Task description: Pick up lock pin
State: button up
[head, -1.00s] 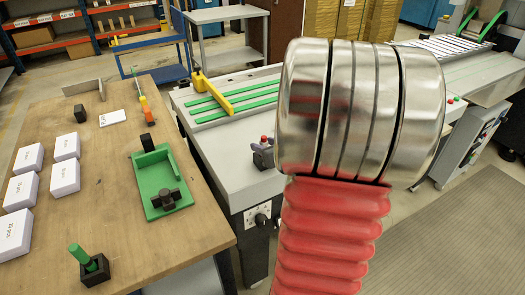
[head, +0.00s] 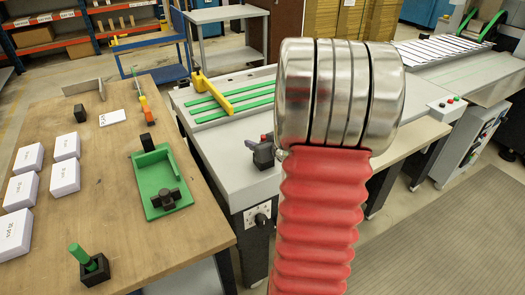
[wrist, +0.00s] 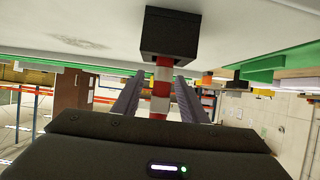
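A red-and-white striped pin (wrist: 161,88) stands in a black block (wrist: 170,34) on the pale machine top, which appears upside down in the wrist view. My gripper (wrist: 160,78) is open, with one finger on each side of the pin and narrow gaps seemingly showing beside it. In the head view, a dark block (head: 263,155) with a small red tip sits on the machine's front edge. My arm hides most of my gripper there. A green pin (head: 83,256) stands in another black block at the wooden table's near corner.
The wooden table (head: 110,165) at left holds a green fixture (head: 154,204), several white boxes (head: 65,177) and small tools. A yellow bar (head: 213,98) with green strips lies on the machine top behind the dark block.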

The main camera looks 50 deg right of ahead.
jog(key=shift+c, duration=0.6)
grip_shut()
